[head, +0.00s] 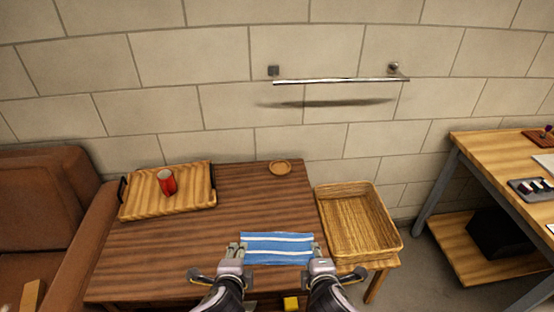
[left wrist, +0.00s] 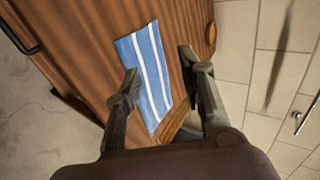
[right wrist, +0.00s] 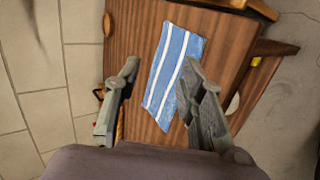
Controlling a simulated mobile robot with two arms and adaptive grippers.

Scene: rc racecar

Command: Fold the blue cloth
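The blue cloth (head: 278,248) with white stripes appears as a flat, narrow rectangle on the brown wooden table, near its front edge. It also shows in the left wrist view (left wrist: 150,75) and the right wrist view (right wrist: 174,75). My left gripper (head: 236,249) is at the cloth's left end and my right gripper (head: 318,254) is at its right end. In the left wrist view my left gripper's fingers (left wrist: 159,62) are spread. In the right wrist view my right gripper's fingers (right wrist: 160,65) are spread too. I cannot tell whether any fingertip touches the cloth.
A wooden tray (head: 140,200) with a red cup (head: 167,182) is at the table's back left. A small round coaster (head: 280,167) lies at the back. A wicker basket (head: 355,222) stands to the right. A metal towel bar (head: 335,80) is on the wall.

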